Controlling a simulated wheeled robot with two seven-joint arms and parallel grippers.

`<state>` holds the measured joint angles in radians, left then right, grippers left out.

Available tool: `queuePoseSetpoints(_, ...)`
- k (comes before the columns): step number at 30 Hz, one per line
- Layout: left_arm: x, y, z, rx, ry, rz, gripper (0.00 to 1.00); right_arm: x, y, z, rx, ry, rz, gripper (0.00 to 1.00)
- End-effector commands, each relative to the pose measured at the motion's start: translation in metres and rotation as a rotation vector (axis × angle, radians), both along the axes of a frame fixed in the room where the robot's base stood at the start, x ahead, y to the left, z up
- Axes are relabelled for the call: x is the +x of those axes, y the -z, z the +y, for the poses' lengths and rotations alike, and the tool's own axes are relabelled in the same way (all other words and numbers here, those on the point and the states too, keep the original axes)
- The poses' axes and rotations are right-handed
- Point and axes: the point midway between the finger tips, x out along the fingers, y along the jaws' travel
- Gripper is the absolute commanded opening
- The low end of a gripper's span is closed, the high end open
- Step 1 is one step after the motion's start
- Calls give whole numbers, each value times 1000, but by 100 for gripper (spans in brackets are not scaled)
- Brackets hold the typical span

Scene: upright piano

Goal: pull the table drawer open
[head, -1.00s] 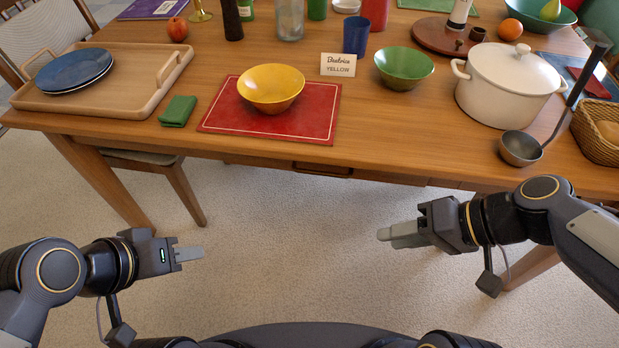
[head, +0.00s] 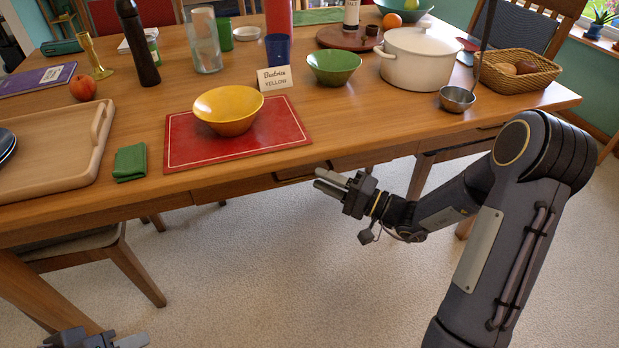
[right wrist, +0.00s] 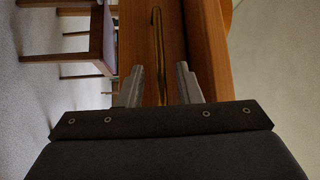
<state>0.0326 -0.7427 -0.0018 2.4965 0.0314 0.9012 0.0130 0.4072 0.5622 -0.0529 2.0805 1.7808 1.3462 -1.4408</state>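The wooden table (head: 225,180) has a drawer front (head: 355,160) in its near side, which looks flush with the apron. A dark handle (head: 294,175) shows there just left of my right gripper. My right gripper (head: 318,180) is open and empty, in front of the handle and pointing at it. In the right wrist view the brass-coloured handle bar (right wrist: 158,45) lies ahead, lined up between the two spread fingers (right wrist: 160,85), apparently beyond their tips. My left gripper (head: 130,341) is low at the bottom left, away from the table; its finger opening is unclear.
On the tabletop stand a yellow bowl (head: 228,112) on a red placemat (head: 185,150), a green napkin (head: 130,162), a wooden tray (head: 60,180) and a white pot (head: 420,60). A chair (head: 125,265) is under the table at left. The floor before the drawer is clear.

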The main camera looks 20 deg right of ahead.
Motion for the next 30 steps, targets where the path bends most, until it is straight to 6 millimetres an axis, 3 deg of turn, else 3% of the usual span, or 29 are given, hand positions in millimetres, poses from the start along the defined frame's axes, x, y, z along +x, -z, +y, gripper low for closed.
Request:
queuePoseSetpoints(7,0,4,0,0,0,0,36,21,-4,24,-1,-3,-1,32)
queuePoseSetpoints(17,0,5,0,0,0,0,36,24,-5,28,0,-2,1,32)
queuePoseSetpoints(25,0,5,0,0,0,0,36,24,-5,28,0,-2,1,0)
queuePoseSetpoints(30,0,5,0,0,0,0,36,24,-5,28,0,-2,1,0)
